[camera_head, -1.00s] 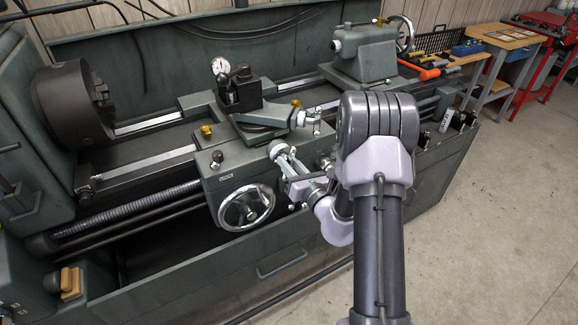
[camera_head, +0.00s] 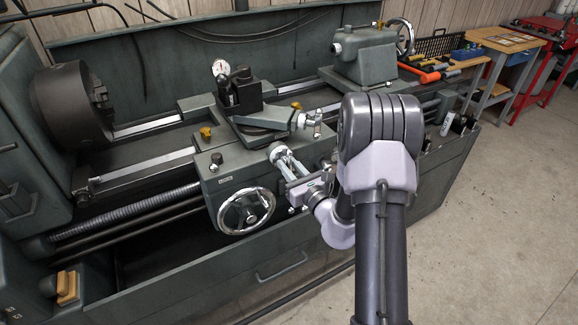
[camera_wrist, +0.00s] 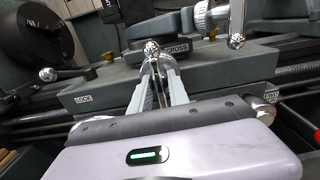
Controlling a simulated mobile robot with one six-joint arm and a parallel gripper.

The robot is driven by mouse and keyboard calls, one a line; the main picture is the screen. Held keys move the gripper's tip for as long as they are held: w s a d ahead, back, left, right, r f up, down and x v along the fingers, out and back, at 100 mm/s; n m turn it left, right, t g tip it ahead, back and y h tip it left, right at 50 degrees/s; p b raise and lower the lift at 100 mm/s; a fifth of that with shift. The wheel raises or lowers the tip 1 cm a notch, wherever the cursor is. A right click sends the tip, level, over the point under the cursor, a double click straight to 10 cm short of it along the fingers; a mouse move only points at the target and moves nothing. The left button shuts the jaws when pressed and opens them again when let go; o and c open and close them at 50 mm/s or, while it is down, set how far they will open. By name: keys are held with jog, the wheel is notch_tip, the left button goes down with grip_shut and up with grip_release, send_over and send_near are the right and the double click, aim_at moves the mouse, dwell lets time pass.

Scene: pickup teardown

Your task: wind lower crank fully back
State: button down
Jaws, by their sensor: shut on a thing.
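The lower crank (camera_head: 277,150) is on the front of the lathe's cross slide, above the chrome handwheel (camera_head: 246,210). My gripper (camera_head: 286,160) reaches it from the front right and is shut on its handle. In the wrist view, the silver fingers of my gripper (camera_wrist: 155,62) close around the handle, and a chrome ball (camera_wrist: 152,47) shows at their tips. Most of the lower crank is hidden behind the fingers and wrist body. The upper crank (camera_head: 303,121) is above and to the right; its hanging arm and ball (camera_wrist: 236,41) show in the wrist view.
The chuck (camera_head: 72,103) is at left and the tailstock (camera_head: 364,54) at back right. The upper crank hangs close to my gripper. Open floor (camera_head: 490,220) lies at right.

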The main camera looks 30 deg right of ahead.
jog(key=c, duration=1.5)
grip_release()
jog(key=s+p, duration=0.1)
jog(key=s, duration=0.4)
jog(key=s+p, duration=0.2)
jog(key=s, duration=0.4)
jog(key=s+p, duration=0.1)
jog(key=s, duration=0.5)
jog(key=shift+s+d+p, duration=0.25)
jog(key=shift+d+p, duration=0.05)
jog(key=shift+p, duration=0.05)
